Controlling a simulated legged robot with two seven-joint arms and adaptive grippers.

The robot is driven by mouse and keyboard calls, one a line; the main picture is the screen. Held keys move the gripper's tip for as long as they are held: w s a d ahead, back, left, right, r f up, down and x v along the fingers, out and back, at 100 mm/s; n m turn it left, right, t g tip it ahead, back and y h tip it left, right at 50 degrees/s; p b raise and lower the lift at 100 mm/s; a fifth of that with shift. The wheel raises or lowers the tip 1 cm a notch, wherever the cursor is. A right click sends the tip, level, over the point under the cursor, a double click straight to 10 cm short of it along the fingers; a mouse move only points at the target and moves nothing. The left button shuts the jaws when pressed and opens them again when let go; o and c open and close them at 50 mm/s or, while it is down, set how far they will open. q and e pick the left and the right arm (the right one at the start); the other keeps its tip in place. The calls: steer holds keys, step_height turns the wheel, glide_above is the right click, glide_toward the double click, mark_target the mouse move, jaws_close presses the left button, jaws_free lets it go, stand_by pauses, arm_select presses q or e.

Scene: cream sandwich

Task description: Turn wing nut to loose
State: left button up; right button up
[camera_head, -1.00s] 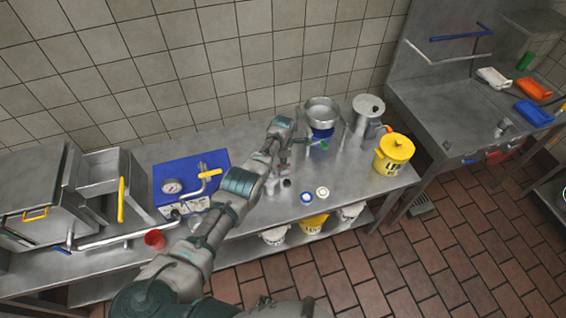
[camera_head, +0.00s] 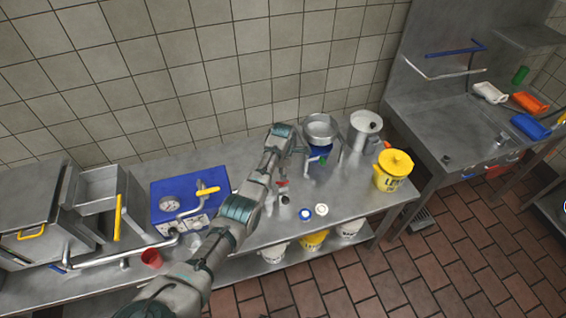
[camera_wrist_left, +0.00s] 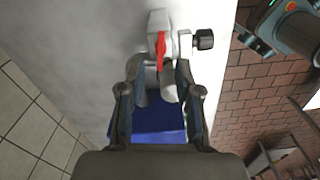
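A small grey metal fitting with a red lever (camera_wrist_left: 161,50) and a black knob (camera_wrist_left: 204,39) shows in the left wrist view. In the head view, a fitting with a red part (camera_head: 281,184) stands on the bench beside my left forearm. I cannot make out a wing nut for certain. My left gripper (camera_wrist_left: 158,68) has its two fingers apart, with pale rounded metal shapes between and beyond them. I cannot tell whether they touch. In the head view the forearm hides part of the bench and the fingers are unclear. A teal and grey arm part, probably my right, shows at the wrist view's top right.
A metal bowl (camera_head: 320,128) on a stand, a metal pot (camera_head: 364,132) and a yellow bucket (camera_head: 392,172) stand to the right. A blue box with a gauge (camera_head: 178,190) and a red cup (camera_head: 151,258) are left. Two small lids (camera_head: 313,212) lie near the front edge.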

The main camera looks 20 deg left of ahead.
arm_select(q)
step_height(320, 180, up, 7)
steer(key=shift+w, duration=0.1)
stand_by(0.6)
